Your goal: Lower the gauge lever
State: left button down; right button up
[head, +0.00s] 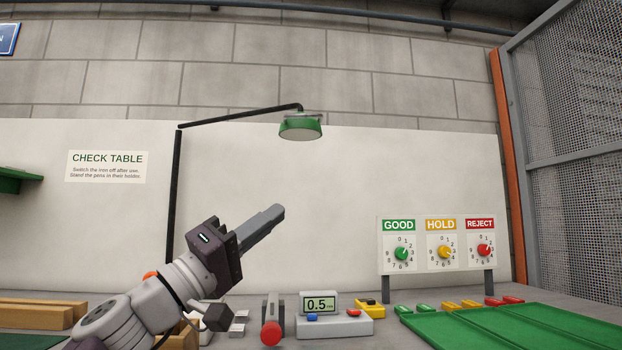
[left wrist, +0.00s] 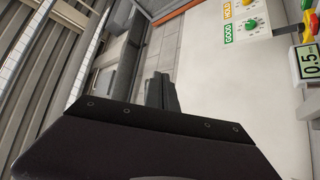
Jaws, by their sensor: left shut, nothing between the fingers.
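The gauge (head: 345,328) is a grey box with a display reading 0.5, standing on the table at the lower middle of the head view. Just left of it is a grey upright with a red round knob (head: 271,334), which looks like the lever; how far it is raised is hard to tell. My left gripper (head: 277,211) is shut and empty, pointing up and right, well above the gauge and the knob. In the left wrist view its closed fingers (left wrist: 162,92) show, and the gauge display (left wrist: 308,62) is at the right edge. My right gripper is out of view.
A sign board (head: 437,224) with GOOD, HOLD and REJECT dials stands right of the gauge. Green trays (head: 500,326) lie in front of it. A green lamp (head: 301,127) hangs above on a black arm. Wooden blocks (head: 30,316) lie at left.

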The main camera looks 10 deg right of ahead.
pick_arm(q)
jog(key=s+d+r+p, duration=0.2)
jog(key=s+d+r, duration=0.2)
jog(key=d, duration=0.3)
jog(key=shift+d+r, duration=0.3)
jog(key=shift+r, duration=0.2)
jog(key=shift+w, duration=0.1)
